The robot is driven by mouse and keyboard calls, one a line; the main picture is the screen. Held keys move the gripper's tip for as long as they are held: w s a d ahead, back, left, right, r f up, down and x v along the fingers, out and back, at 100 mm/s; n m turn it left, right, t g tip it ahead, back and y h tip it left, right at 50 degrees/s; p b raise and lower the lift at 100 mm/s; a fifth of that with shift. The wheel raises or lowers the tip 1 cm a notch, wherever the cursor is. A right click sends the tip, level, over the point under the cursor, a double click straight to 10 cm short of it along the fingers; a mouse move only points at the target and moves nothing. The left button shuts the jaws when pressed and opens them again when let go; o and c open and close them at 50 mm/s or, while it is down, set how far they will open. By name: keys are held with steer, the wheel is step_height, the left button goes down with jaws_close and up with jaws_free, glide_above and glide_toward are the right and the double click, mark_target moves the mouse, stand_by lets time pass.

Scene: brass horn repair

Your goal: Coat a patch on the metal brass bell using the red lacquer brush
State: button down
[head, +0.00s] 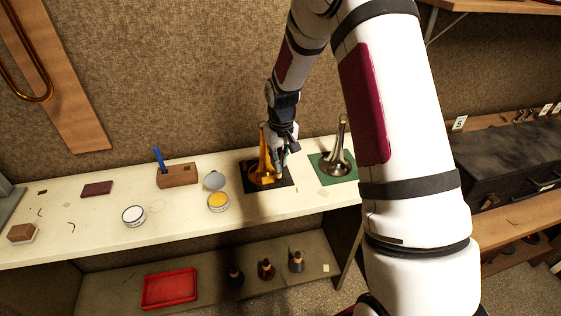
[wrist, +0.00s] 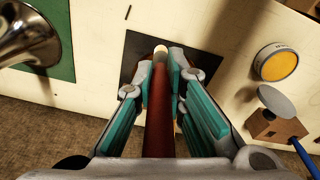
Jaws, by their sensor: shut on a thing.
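The brass bell (head: 263,168) stands upright on a black mat (head: 249,184) on the bench, its flared end down. My gripper (head: 281,156) is just to the right of the bell in the head view, low over the mat. In the wrist view my gripper (wrist: 160,65) is shut on the red lacquer brush (wrist: 159,110), whose red handle runs between the fingers. A pale end of the brush (wrist: 160,50) shows over the dark mat. I cannot tell whether the brush touches the bell.
A silver bell (head: 337,162) stands on a green mat (head: 318,160) to the right. An open yellow tin (head: 218,203), its lid (head: 214,180), a white tin (head: 133,217) and a wooden block (head: 177,177) with a blue-handled tool stand left. A red tray (head: 170,288) lies below.

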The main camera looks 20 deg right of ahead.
steer(key=shift+s+r, duration=0.25)
steer(key=shift+s+a+r+p, duration=0.2)
steer(key=shift+s+r+p, duration=0.7)
steer(key=shift+r, duration=0.3)
